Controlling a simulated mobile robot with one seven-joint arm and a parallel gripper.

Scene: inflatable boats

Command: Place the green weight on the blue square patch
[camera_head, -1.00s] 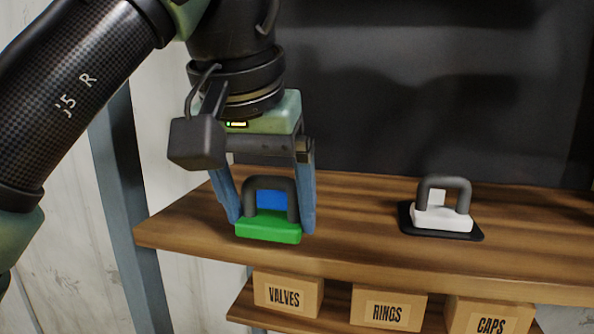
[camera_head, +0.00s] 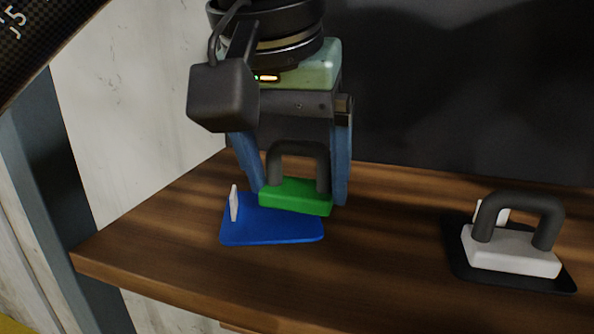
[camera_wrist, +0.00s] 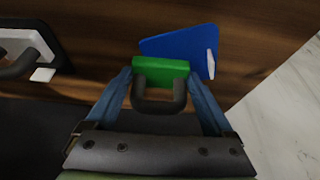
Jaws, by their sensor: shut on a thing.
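My gripper (camera_head: 297,196) is shut on the green weight (camera_head: 290,193), a green block with a dark arched handle. One blue finger is at each side of it. The weight is upright. The blue square patch (camera_head: 270,228) lies on the wooden shelf, with a small white upright tab at its left side. In the head view the weight overlaps the patch's back right part. In the wrist view the green weight (camera_wrist: 160,69) covers only the near edge of the blue patch (camera_wrist: 181,45). Whether it touches the patch or hovers is unclear.
A white weight (camera_head: 510,250) with a dark handle sits on a black patch (camera_head: 462,272) to the right. Bare shelf (camera_head: 390,230) lies between the two patches. A dark panel (camera_head: 430,90) stands behind the shelf. The shelf's left edge is beyond the blue patch.

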